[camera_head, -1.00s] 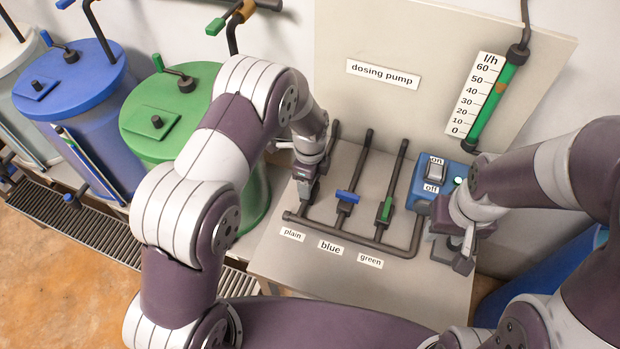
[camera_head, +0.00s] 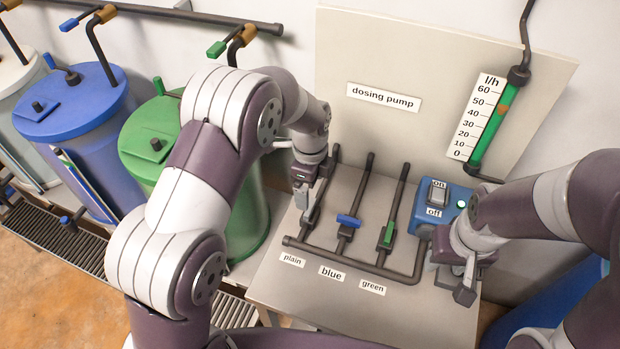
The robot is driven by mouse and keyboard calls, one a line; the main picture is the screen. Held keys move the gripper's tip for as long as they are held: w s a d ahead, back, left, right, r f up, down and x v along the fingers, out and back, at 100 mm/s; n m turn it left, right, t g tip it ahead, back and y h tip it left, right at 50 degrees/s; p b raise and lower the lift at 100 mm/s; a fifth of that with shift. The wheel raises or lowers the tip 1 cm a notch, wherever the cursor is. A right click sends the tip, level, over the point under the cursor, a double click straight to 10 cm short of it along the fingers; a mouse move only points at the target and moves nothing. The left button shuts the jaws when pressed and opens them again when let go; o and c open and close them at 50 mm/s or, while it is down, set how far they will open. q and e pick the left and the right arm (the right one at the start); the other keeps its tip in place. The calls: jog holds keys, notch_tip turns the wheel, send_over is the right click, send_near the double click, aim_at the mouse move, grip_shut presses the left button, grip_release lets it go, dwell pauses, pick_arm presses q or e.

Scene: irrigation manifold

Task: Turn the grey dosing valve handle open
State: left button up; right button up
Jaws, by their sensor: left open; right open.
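The grey dosing valve handle (camera_head: 313,214) is on the pipe above the "plain" label (camera_head: 292,260). It is partly hidden by my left gripper and seems to lie along its pipe, though I cannot be sure. My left gripper (camera_head: 303,201) is open, just above this valve; I cannot tell whether it touches the handle. The blue valve handle (camera_head: 348,221) lies across its pipe. The green valve handle (camera_head: 390,232) lies along its pipe. My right gripper (camera_head: 466,285) is open and empty, in front of the blue switch box (camera_head: 423,207).
The box's rocker switch (camera_head: 438,192) has a lit green lamp (camera_head: 461,204) beside it. The flow tube (camera_head: 490,137) has an orange float near 50. A blue tank (camera_head: 75,105) and a green tank (camera_head: 150,150) stand left. The bench's front (camera_head: 365,315) is clear.

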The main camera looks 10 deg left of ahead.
pick_arm(q)
notch_tip(320, 180, up, 5)
jog(key=shift+r+b, duration=0.2)
jog(key=shift+b, duration=0.15)
jog(key=s+a+n, duration=0.4)
jog(key=s+n, duration=0.5)
jog(key=n, duration=0.1)
jog(key=s+a+n+t, duration=0.1)
jog(key=s+a+n, duration=0.4)
jog(key=s+n, duration=0.4)
jog(key=shift+a+r+n, duration=0.15)
jog(key=shift+n, duration=0.45)
jog(key=shift+s, duration=0.1)
jog(key=shift+c, duration=0.3)
